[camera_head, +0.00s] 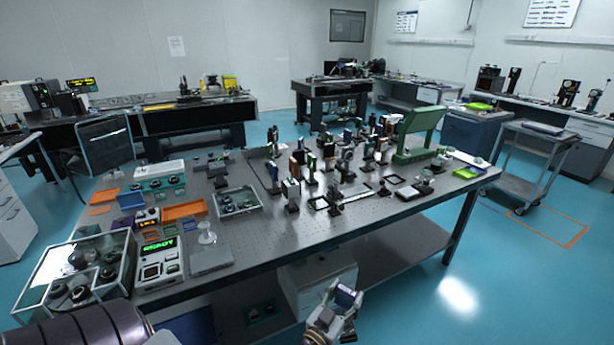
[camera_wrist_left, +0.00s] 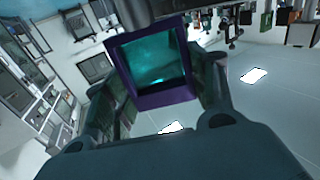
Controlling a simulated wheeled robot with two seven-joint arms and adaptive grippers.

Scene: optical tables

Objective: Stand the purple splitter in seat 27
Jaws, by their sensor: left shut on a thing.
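The purple splitter is a square purple frame around teal glass (camera_wrist_left: 152,62) in the left wrist view. My left gripper (camera_wrist_left: 158,85) is shut on it, with one finger on either side of the frame. In the head view, my left gripper (camera_head: 333,312) is at the bottom centre, in front of the table's near edge, with the splitter (camera_head: 346,295) at its tip. The splitter is apart from the table and looks tilted. I cannot read seat numbers, so I cannot tell which place is seat 27. My right gripper is not in view.
The optical table (camera_head: 285,233) carries several posts and mounted optics at its middle and right, with a green arch (camera_head: 420,130) behind. A grey tray (camera_head: 237,201), a READY box (camera_head: 160,265) and a glass case (camera_head: 75,270) stand at the left.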

